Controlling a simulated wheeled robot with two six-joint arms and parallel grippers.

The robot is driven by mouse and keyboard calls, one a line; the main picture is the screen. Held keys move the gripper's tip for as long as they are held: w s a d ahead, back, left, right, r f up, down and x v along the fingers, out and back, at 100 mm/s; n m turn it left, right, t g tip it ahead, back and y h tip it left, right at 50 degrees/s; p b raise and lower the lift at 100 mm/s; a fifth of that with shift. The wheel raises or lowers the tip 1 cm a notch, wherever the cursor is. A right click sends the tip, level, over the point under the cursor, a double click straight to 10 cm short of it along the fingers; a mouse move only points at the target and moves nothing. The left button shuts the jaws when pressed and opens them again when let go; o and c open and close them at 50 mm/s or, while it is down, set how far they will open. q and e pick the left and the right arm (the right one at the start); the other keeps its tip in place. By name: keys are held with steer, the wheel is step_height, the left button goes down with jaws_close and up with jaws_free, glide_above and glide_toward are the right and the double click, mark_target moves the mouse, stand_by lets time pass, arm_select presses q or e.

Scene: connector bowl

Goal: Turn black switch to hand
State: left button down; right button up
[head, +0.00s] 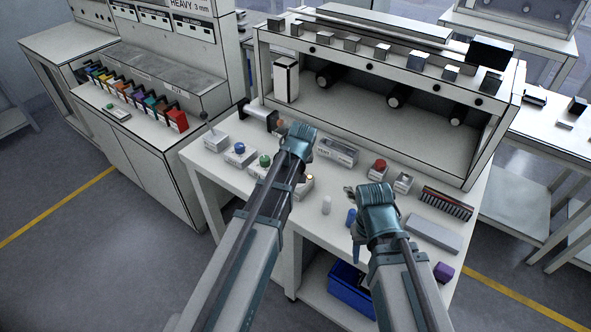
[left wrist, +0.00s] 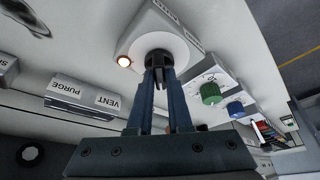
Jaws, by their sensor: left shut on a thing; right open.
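The black switch (left wrist: 158,58) sits on a round white dial on a pale box (left wrist: 135,35) with a lit lamp. My left gripper (left wrist: 160,75) is shut on the switch, its two blue fingers on either side of it. In the head view my left arm hides the switch, and the box (head: 306,187) with its glowing lamp shows only partly beside the arm. My right gripper (head: 353,232) is open and empty above the bench's front part.
Boxes with a green knob (left wrist: 210,93) and a blue knob (left wrist: 236,109) stand near the switch box. A shelf unit (head: 400,108) closes off the back.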

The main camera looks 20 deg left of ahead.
stand_by(0.4)
arm_select(q)
steer(key=c, duration=0.8)
jaws_free()
steer(key=shift+c, duration=0.2)
steer(key=shift+r, duration=0.1)
steer(key=p+v, duration=1.2)
steer(key=v, duration=0.1)
steer(key=shift+s+d+r+p, duration=0.2)
steer(key=shift+p, duration=0.2)
